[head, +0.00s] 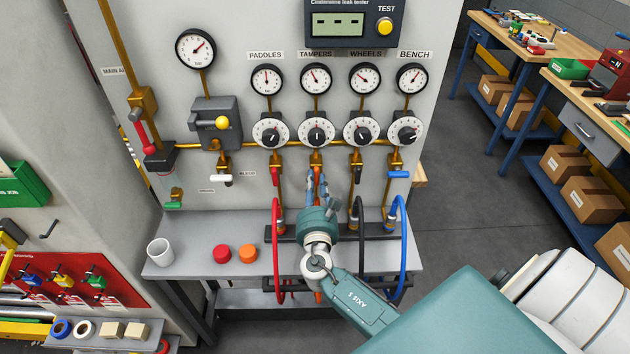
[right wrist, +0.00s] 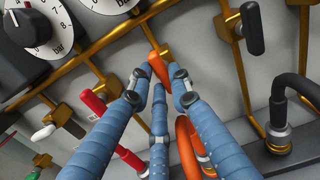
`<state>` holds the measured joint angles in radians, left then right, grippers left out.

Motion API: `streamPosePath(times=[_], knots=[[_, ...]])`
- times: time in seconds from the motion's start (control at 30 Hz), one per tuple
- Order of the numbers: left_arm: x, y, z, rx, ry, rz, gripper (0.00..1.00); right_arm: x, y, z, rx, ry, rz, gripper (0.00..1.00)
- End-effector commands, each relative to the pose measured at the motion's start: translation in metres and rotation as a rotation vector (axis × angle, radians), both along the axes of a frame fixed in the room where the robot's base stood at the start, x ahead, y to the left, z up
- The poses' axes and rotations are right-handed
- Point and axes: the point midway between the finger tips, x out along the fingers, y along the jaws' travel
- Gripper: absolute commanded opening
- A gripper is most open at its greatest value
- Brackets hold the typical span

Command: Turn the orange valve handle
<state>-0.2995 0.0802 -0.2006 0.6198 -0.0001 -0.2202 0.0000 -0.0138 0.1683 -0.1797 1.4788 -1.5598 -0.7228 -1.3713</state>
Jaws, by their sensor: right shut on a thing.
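The orange valve handle (right wrist: 157,68) sits between the blue fingers of my right gripper (right wrist: 159,85) in the right wrist view, its tip slanting up to the left. The fingers are closed in around it and hide its lower part. In the head view my right gripper (head: 318,185) is at the TAMPERS column, below the second dial knob (head: 317,132). The fingers largely cover the orange handle there. My left gripper is not in view.
Close on either side are a red handle (head: 277,178) and a black handle (head: 356,172); a blue handle (head: 398,174) is farther right. Red hose (head: 275,250) and blue hose (head: 404,240) loop below. A white cup (head: 160,252) stands on the shelf.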

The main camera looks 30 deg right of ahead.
Motion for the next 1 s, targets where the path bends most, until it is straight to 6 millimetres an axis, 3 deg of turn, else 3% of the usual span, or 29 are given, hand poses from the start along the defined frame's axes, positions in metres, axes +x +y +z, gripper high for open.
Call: streamPosePath(times=[0.47,0.5,0.57,0.87,1.0], knots=[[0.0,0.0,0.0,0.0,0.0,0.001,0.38,0.0,0.0,-0.001,-0.011,0.008,0.0,0.0],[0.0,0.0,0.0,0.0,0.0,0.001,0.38,0.0,0.0,-0.001,-0.011,0.008,0.0,0.27],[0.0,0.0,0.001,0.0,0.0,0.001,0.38,0.0,0.0,-0.001,-0.011,0.008,0.0,0.38],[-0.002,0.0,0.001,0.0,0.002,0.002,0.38,-0.001,0.0,0.0,-0.01,0.006,0.0,0.38],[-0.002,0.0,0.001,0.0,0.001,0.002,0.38,-0.01,0.006,-0.001,-0.01,0.007,0.002,0.38]])
